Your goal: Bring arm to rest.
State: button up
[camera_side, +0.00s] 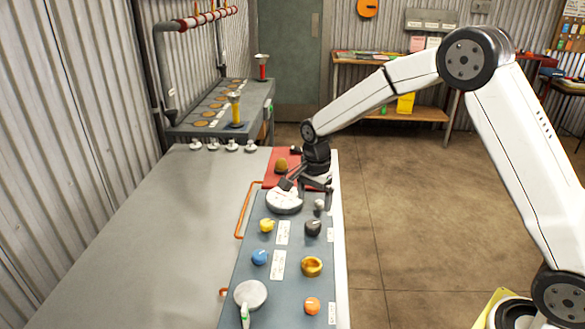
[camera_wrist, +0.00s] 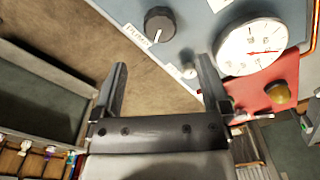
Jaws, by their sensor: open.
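My gripper (camera_side: 307,193) hangs over the far end of the blue-grey control panel (camera_side: 247,285), beside the white round gauge (camera_side: 284,203). Its two black fingers stand wide apart with nothing between them, as the wrist view shows (camera_wrist: 162,65). In the wrist view the gauge (camera_wrist: 252,46) with its needle lies to the right of the fingers. The black knob (camera_wrist: 160,24) lies ahead of them, and a small pale knob (camera_wrist: 188,72) is by the right finger. I cannot tell whether the gripper touches anything on the panel. My arm reaches in from the right.
A red plate with a yellow-brown button (camera_side: 281,165) adjoins the panel's far end. Floor right of the bench is clear.

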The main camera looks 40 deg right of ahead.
jog(key=shift+s, duration=0.1)
jog(key=shift+s+r+n, duration=0.2)
jog(key=shift+s+n, duration=0.35)
jog(key=shift+n, duration=0.05)
jog(key=s+n+t, duration=0.2)
jog(key=s+n, duration=1.2)
jog(key=s, duration=0.5)
jog(key=shift+s+a+r+t, duration=0.3)
jog(key=shift+s+a+r, duration=0.05)
jog(key=shift+r, duration=0.1)
jog(key=shift+w, duration=0.15)
jog(key=w+n, duration=0.2)
jog(key=w, duration=0.4)
jog(key=w+n+g, duration=0.1)
jog(key=w+n, duration=0.1)
jog(key=w, duration=0.5)
jog(key=w+f+n+g, duration=0.1)
jog(key=w+n, duration=0.1)
jog(key=w, duration=0.4)
jog(key=shift+w+d+f, duration=0.1)
jog(key=shift+w+d, duration=0.15)
jog(key=shift+d, duration=0.1)
jog(key=shift+w+f+g, duration=0.15)
jog(key=shift+w+g, duration=0.15)
jog(key=shift+w, duration=0.3)
jog(key=shift+f, duration=0.15)
